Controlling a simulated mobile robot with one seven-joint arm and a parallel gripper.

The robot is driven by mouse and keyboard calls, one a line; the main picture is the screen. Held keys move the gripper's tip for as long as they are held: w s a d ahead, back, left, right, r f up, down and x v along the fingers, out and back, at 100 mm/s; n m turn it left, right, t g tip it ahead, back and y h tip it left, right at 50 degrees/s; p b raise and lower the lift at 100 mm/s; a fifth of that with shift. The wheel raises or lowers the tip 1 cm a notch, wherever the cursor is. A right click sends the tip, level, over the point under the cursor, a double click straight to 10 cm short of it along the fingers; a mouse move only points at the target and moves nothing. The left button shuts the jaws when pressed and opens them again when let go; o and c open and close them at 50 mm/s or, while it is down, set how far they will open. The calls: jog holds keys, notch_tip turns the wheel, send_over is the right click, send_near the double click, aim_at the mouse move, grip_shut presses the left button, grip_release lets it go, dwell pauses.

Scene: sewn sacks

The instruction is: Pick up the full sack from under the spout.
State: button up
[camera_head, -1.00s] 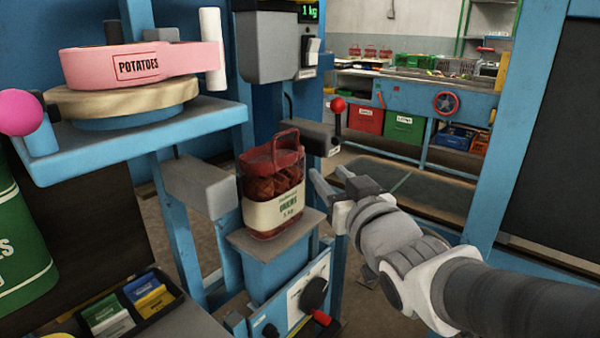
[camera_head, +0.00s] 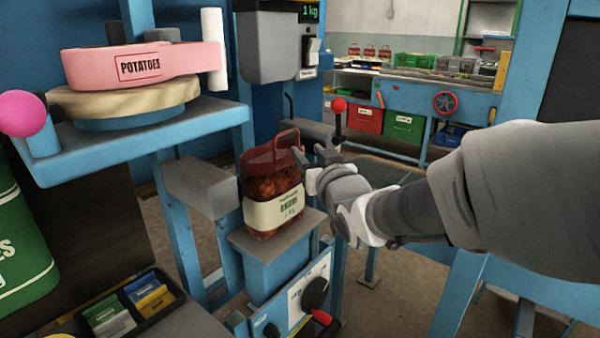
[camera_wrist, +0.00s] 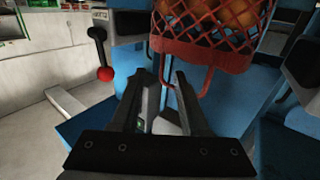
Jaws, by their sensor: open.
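The full sack (camera_head: 272,197) is a red net bag of onions with a cream label and a red handle at its top. It stands upright on the small grey platform (camera_head: 290,236) under the grey spout housing (camera_head: 265,47). My gripper (camera_head: 312,153) is at the right of the sack's top, close to the handle. In the wrist view my gripper (camera_wrist: 172,84) is open, with its two fingers apart. The sack's net and red handle (camera_wrist: 205,80) show just beyond the fingertips, with the handle beside the right finger. I cannot tell whether they touch.
A red-knobbed lever (camera_head: 338,108) stands just behind my gripper. A blue shelf (camera_head: 150,135) with a pink potato-label roll (camera_head: 140,65) juts out at left. A blue workbench (camera_head: 420,97) with crates is behind. A control panel (camera_head: 300,295) sits below the platform.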

aim_at(298, 144)
jog(key=b+x, duration=0.1)
jog(key=x, duration=0.5)
jog(key=shift+w+a+f, duration=0.1)
jog(key=shift+a+f, duration=0.05)
jog(key=shift+a, duration=0.1)
jog(key=shift+c, duration=0.3)
grip_shut()
dwell(0.8)
